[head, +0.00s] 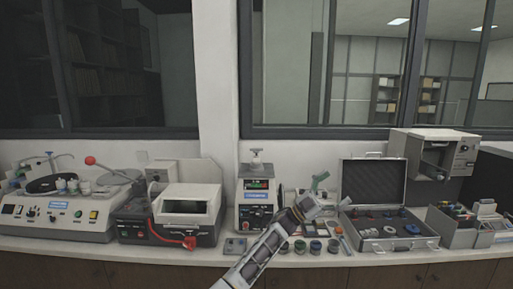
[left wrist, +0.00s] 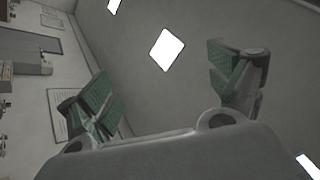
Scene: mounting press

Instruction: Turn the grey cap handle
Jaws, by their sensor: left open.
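The mounting press (head: 256,200) stands on the counter in the middle of the head view, a white upright unit with a dark front panel. Its grey cap handle (head: 256,157) sticks up from the top. My left gripper (head: 324,190) is to the right of the press and apart from the handle, lower in the picture than it. In the left wrist view my left gripper (left wrist: 168,85) is open, with green pads spread wide and nothing between them. That view looks toward the ceiling and a wall, and I cannot make out the handle there. My right gripper is not in view.
An open case (head: 375,234) with small parts lies right of the gripper. Several small jars (head: 316,247) stand at the counter's front. A grey box unit (head: 434,152) is at the right.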

